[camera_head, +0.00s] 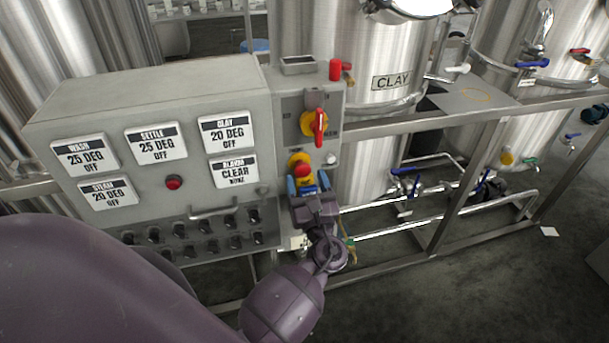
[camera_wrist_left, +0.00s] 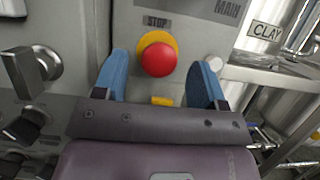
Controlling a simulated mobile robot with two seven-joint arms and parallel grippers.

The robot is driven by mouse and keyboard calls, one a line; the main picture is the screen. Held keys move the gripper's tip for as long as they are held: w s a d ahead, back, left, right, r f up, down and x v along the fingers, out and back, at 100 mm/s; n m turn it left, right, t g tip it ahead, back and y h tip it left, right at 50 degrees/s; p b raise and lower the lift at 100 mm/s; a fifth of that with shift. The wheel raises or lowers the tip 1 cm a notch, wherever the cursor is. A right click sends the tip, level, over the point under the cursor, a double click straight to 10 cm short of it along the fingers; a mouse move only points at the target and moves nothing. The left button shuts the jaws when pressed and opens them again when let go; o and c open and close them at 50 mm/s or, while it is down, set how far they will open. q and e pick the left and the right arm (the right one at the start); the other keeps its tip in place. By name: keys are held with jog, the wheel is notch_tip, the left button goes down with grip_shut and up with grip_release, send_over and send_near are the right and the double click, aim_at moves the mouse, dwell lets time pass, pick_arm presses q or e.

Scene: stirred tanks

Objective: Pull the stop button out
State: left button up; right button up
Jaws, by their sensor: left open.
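The stop button is a red mushroom head (camera_wrist_left: 158,60) on a yellow collar under a "STOP" label in the left wrist view. In the head view the stop button (camera_head: 302,169) sits on the side panel below the main switch. My left gripper (camera_wrist_left: 162,83) is open, with its blue fingertips on either side of the button and visible gaps to the red head. In the head view my left gripper (camera_head: 305,185) is just in front of the button and partly covers its lower side. Whether the button is pressed in cannot be told. My right gripper is not in view.
A red rotary switch (camera_head: 319,125) on a yellow plate is above the button. The grey control cabinet (camera_head: 150,90) with labelled displays and a small red button (camera_head: 173,182) is to the left. A metal handle (camera_wrist_left: 35,70) juts out left of my gripper. A steel frame rail (camera_head: 420,125) runs right.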

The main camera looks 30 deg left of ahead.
pick_arm(q)
jog(key=b+v, duration=0.1)
jog(key=v, duration=0.7)
jog(key=shift+s+d+b, duration=0.2)
jog(key=shift+d+b, duration=0.05)
jog(key=shift+b, duration=0.05)
jog(key=shift+f, duration=0.15)
